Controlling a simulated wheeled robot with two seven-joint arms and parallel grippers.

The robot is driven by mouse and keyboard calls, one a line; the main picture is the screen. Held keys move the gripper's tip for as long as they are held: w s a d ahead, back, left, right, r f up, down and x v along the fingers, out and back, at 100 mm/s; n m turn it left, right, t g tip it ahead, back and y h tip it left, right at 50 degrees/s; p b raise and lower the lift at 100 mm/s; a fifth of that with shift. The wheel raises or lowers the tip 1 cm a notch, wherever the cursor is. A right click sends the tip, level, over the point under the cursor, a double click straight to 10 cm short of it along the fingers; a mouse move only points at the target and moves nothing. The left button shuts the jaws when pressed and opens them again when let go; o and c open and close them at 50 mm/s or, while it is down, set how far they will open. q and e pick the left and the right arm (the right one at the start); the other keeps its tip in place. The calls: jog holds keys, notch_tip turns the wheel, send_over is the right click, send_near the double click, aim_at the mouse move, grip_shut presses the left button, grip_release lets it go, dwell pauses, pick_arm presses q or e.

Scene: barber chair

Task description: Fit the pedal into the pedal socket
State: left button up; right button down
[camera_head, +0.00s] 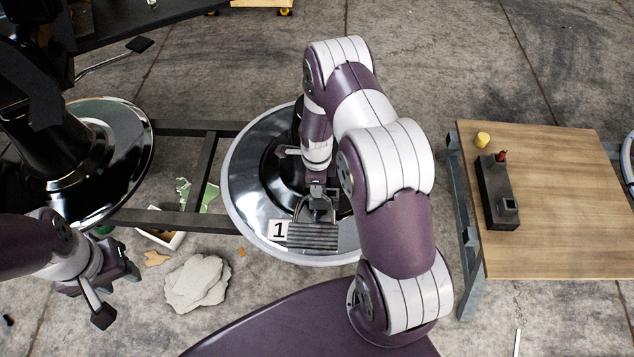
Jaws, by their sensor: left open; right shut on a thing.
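The pedal (313,236) is a dark grey ribbed plate with a thin bent frame. It is over the front part of the round chrome chair base (250,150), beside a white label with a 1 (279,230). My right gripper (318,203) is shut on the pedal's frame, just behind the ribbed plate. The pedal socket cannot be made out; my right arm and gripper cover much of the base's middle. I cannot tell whether the pedal touches the base. My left gripper (116,292) is open and empty at the lower left, away from the pedal.
A second chair base (128,145) stands at the left, joined by a dark metal frame (165,218). A flat pale stone (197,284) and debris lie on the floor. At the right, a wooden table (560,200) holds a black block (494,190) and a yellow cylinder (482,140).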

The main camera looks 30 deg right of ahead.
jog(key=shift+f, duration=0.35)
jog(key=c, duration=0.8)
grip_release()
notch_tip(320, 180, up, 8)
jog(key=p, duration=0.6)
jog(key=shift+r+p, duration=0.15)
jog(key=shift+p, duration=0.15)
